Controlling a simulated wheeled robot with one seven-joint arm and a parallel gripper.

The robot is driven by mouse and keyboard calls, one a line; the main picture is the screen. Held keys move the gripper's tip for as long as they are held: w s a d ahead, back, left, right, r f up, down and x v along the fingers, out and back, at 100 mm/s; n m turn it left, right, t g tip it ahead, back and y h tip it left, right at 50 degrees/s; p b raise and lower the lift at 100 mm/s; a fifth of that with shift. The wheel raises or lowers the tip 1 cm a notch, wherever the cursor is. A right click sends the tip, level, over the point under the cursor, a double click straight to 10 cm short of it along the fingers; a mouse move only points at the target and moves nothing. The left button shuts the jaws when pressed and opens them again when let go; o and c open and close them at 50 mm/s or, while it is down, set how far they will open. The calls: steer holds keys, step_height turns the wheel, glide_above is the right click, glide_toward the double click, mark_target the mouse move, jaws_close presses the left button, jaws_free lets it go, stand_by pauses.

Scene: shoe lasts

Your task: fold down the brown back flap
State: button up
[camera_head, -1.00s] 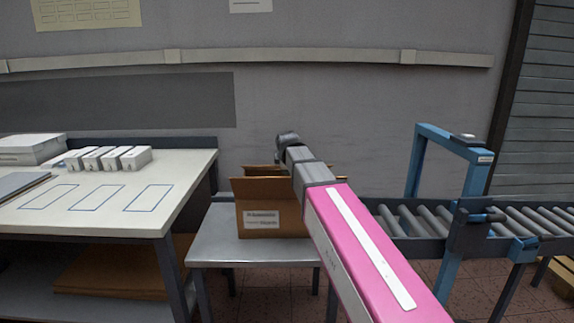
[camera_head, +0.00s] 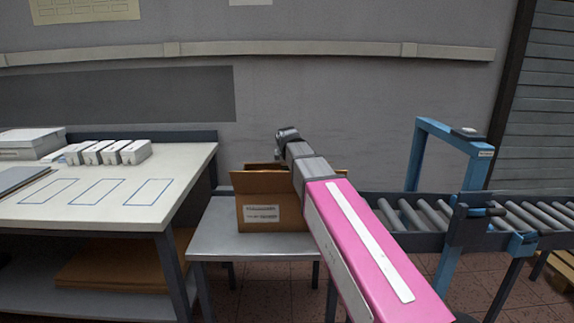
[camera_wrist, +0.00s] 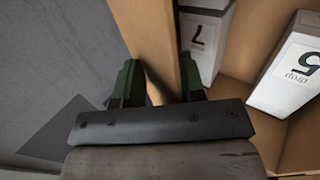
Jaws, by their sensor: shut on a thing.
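The open brown cardboard box (camera_head: 250,206) stands on a small grey table, with a white label on its front. Its back flap (camera_head: 256,167) shows as a thin brown strip behind the opening, partly hidden by my arm. In the wrist view the brown back flap (camera_wrist: 160,45) runs between the two green fingers of my gripper (camera_wrist: 160,82), which is shut on it. White boxes marked 7 (camera_wrist: 203,42) and 5 (camera_wrist: 290,72) lie inside the box, right of the flap. My fingers are hidden in the head view.
The grey table (camera_head: 225,243) has bare top left of the box. A white workbench (camera_head: 120,200) with several small white boxes stands at left. A roller conveyor (camera_head: 405,215) with a blue frame (camera_head: 413,160) stands at right. A grey wall is behind.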

steer(key=v, duration=1)
steer(key=shift+s+r, duration=0.25)
steer(key=shift+s, duration=0.05)
